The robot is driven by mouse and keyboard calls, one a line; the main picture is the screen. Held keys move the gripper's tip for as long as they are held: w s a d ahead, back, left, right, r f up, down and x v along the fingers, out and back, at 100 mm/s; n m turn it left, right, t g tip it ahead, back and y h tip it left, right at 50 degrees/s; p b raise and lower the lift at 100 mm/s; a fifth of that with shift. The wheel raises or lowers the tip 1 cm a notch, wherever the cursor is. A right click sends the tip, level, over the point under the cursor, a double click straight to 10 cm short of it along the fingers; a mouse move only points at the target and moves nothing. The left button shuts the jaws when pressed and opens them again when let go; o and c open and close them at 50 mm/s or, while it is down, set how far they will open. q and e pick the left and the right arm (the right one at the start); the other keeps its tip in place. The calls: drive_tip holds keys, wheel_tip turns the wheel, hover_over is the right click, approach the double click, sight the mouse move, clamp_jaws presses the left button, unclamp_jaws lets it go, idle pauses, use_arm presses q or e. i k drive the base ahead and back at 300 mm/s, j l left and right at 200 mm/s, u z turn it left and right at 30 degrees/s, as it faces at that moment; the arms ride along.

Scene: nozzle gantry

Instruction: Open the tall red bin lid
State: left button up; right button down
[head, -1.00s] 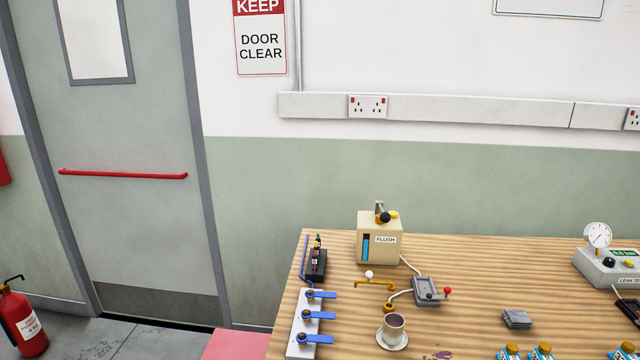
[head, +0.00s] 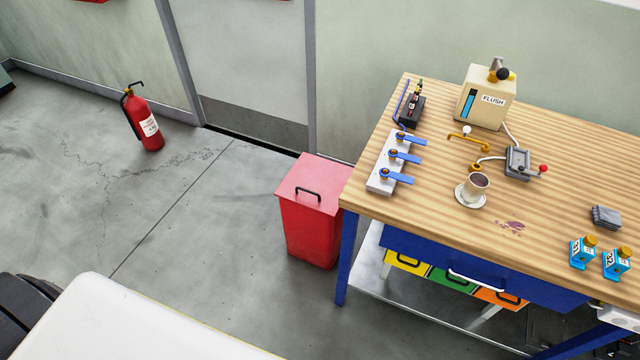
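The tall red bin (head: 312,232) stands on the floor at the left end of the workbench, close to its blue leg. Its lighter red lid (head: 322,172) lies flat and closed on top, with a dark bar handle (head: 307,190) on it toward the front. Neither of my grippers shows in the head view.
A fire extinguisher (head: 143,120) stands by the wall. The grey floor (head: 190,220) left of the bin is clear.

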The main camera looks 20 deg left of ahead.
sight(315, 183)
drive_tip(key=i+j, duration=0.15)
drive_tip(key=j, duration=0.15)
drive_tip(key=i+j, duration=0.2)
drive_tip(key=j, duration=0.15)
drive_tip(key=i+j+z, duration=0.1)
drive_tip(key=j, duration=0.2)
drive_tip(key=i+j, duration=0.25)
drive_tip(key=j, duration=0.1)
